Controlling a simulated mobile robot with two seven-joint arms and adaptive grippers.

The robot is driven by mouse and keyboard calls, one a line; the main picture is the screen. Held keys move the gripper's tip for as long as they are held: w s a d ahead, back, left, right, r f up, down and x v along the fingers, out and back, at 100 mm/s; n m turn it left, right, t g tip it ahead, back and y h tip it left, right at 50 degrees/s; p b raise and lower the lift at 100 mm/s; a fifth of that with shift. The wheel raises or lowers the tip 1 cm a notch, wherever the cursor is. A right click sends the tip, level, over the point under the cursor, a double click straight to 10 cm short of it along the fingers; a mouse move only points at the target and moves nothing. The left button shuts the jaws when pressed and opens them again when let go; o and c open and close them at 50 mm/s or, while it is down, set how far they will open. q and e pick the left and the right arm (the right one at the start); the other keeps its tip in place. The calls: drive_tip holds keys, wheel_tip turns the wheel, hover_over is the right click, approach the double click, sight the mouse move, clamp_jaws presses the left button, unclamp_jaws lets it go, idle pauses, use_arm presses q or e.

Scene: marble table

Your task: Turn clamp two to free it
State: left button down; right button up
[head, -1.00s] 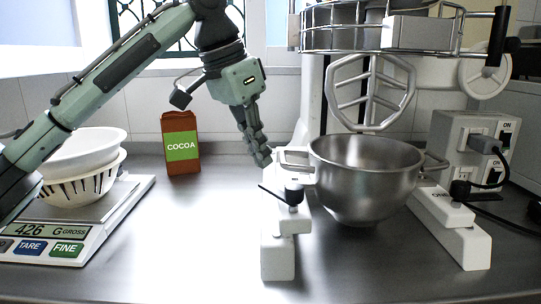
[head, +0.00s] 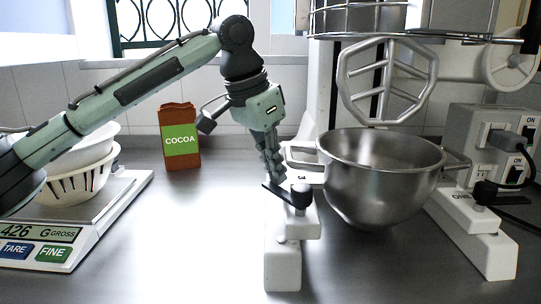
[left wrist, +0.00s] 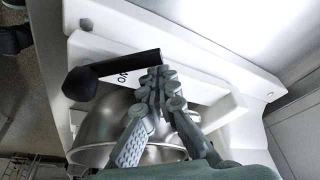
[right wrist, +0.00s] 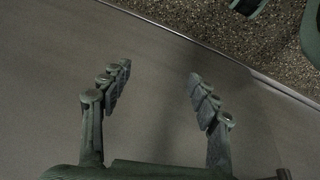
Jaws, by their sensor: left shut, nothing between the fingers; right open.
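Clamp two (head: 301,194) is a black lever with a round knob on the left foot of the mixer. In the left wrist view its black lever (left wrist: 128,65) lies across the white foot beside partly hidden lettering, with the knob (left wrist: 80,84) at the left end. My left gripper (head: 275,170) is shut and empty, pointing down at the lever's free end. In the left wrist view its fingertips (left wrist: 158,82) are right by that end; I cannot tell whether they touch. My right gripper (right wrist: 159,76) is open and empty, away from the mixer.
The steel bowl (head: 380,180) stands right of clamp two, below the beater (head: 388,80). The other clamp (head: 485,192) is on the right foot, marked ONE. A cocoa box (head: 180,137) and a scale (head: 95,215) with bowls stand left. The counter between is clear.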

use_arm(q)
drive_tip(key=shift+f, duration=0.15)
use_arm(e)
drive_tip(key=shift+d, duration=0.15)
use_arm(q)
drive_tip(key=a+n+p, duration=0.1)
drive_tip(key=p, duration=0.1)
drive_tip(key=s+n+p, duration=0.1)
drive_tip(key=p, duration=0.1)
drive_tip(key=shift+s+a+n+t+y, duration=0.1)
drive_tip(key=shift+a+n+t+y, duration=0.2)
drive_tip(key=shift+a+n, duration=0.1)
use_arm(e)
wheel_tip(320, 180, down, 9)
drive_tip(key=shift+s+a+g+y, duration=0.2)
drive_tip(key=shift+a+g+y, duration=0.1)
drive_tip(key=shift+a, duration=0.05)
